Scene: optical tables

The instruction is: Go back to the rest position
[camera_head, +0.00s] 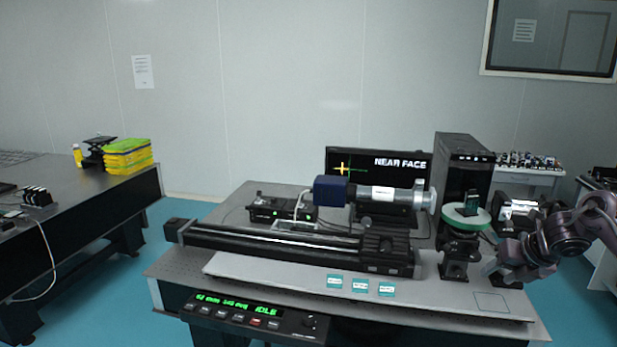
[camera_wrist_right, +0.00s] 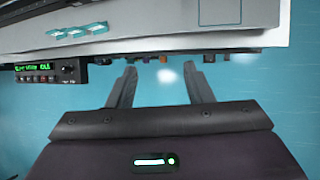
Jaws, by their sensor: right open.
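My right gripper (camera_head: 491,268) comes in from the right in the head view, beside the right end of the optical table (camera_head: 190,266). In the right wrist view the same gripper (camera_wrist_right: 160,75) has its two dark fingers spread apart with nothing between them. The fingers point at the table's front edge, and blue floor shows around them. In the head view, the gripper overlaps the area right of the black mount with the green-rimmed round stage (camera_head: 467,218). I cannot tell its exact distance from the table. My left gripper is not in view.
The table carries a long black rail (camera_head: 270,243), a blue-and-silver camera tube (camera_head: 375,193), a monitor (camera_head: 378,160) and several teal labels (camera_head: 360,285). A second table (camera_head: 75,186) stands left across open floor.

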